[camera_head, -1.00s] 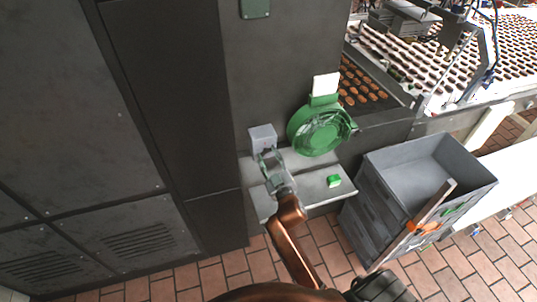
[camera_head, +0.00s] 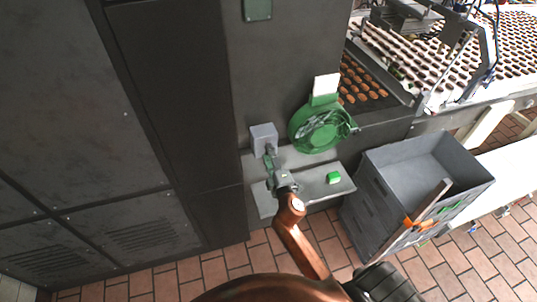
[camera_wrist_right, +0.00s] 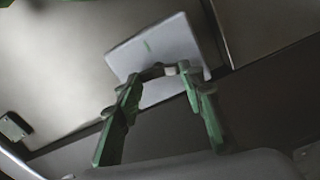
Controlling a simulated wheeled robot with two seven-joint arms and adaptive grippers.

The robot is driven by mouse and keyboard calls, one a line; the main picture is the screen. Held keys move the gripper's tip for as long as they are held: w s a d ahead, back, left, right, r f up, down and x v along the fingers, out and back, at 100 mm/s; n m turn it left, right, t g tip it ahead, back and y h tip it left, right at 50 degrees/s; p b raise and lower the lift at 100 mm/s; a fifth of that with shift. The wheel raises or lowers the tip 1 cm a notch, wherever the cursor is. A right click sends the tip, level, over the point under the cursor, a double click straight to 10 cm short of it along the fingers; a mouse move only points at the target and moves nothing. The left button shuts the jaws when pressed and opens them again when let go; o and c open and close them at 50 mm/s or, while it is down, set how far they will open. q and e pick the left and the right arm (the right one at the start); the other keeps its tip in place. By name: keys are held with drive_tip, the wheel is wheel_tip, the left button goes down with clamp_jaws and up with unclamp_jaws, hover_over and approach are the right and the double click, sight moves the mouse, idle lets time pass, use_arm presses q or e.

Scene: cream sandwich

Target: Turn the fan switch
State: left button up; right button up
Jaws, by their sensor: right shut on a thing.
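The fan switch is a pale grey box (camera_head: 264,136) on the dark wall panel, left of a round green fan (camera_head: 318,130). My right gripper (camera_head: 270,158) is at the lower front of the box. In the right wrist view the box shows as a pale square plate (camera_wrist_right: 158,48) with a small green mark. The right gripper's green fingers (camera_wrist_right: 165,71) come together in front of its lower part, shut on the switch's small knob. The fingertips mostly hide the knob, so its turn angle cannot be told. My left gripper is not in view.
A grey ledge (camera_head: 305,192) below the switch carries a small green block (camera_head: 333,178). A grey crate stack (camera_head: 385,205) stands on the right, with a plank leaning by it. A conveyor with biscuits (camera_head: 435,55) runs behind. Brick floor lies in front.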

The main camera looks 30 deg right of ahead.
drive_tip(key=shift+n, duration=1.2)
drive_tip(key=shift+f, duration=0.1)
drive_tip(key=o, duration=1.1)
drive_tip(key=shift+o, duration=0.3)
drive_tip(key=shift+s, duration=0.1)
drive_tip(key=v, duration=1.2)
drive_tip(key=shift+a, duration=0.1)
